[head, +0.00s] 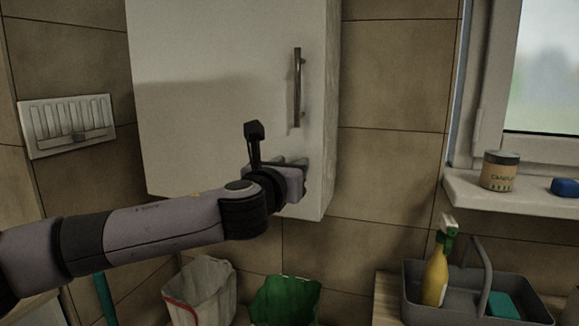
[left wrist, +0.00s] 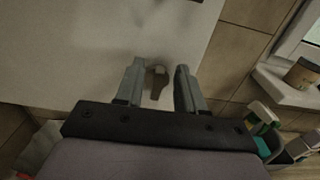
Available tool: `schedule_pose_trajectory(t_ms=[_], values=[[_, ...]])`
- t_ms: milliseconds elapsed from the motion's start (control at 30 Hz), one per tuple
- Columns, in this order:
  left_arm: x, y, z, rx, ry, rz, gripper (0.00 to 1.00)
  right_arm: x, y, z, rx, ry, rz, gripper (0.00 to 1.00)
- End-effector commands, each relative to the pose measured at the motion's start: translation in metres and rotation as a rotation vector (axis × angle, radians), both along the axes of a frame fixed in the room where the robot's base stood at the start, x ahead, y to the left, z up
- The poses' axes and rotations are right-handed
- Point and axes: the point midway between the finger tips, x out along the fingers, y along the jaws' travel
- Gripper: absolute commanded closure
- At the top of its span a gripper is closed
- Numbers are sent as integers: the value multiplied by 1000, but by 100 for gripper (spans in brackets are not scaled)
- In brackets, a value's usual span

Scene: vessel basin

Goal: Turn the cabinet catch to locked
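The white wall cabinet (head: 215,90) is closed, with a vertical metal handle (head: 297,88) near its right edge. My left gripper (head: 300,163) is at the lower right of the cabinet door. In the left wrist view, the small brownish catch (left wrist: 158,81) lies between the two fingers of my left gripper (left wrist: 157,78). The fingers are apart, with a gap to the catch on both sides. The catch's lower part points down toward the gripper body. In the head view the gripper and wrist hide the catch. My right gripper is in neither view.
A vent panel (head: 69,124) is on the wall at left. A white bag (head: 201,289) and a green bag (head: 284,299) stand below. At right are a grey caddy (head: 467,313) with a yellow spray bottle (head: 435,276), and a sill with a can (head: 499,171) and blue item (head: 565,187).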

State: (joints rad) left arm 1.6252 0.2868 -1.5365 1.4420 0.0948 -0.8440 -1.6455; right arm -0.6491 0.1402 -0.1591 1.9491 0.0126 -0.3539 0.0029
Motion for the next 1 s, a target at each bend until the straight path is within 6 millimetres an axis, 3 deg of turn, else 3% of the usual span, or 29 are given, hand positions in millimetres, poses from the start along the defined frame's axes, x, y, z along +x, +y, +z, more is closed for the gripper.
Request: schedule_pose_trajectory(t_ms=[100, 200, 233, 667, 1000], values=[[0, 0, 0, 0, 0, 0, 62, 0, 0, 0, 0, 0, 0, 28], [0, 0, 0, 0, 0, 0, 94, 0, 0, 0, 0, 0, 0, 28], [0, 0, 0, 0, 0, 0, 100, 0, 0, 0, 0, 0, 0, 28], [0, 1, 0, -50, 17, 0, 100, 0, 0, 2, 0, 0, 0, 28], [2, 5, -1, -279, 95, 0, 100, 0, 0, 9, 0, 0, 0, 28]])
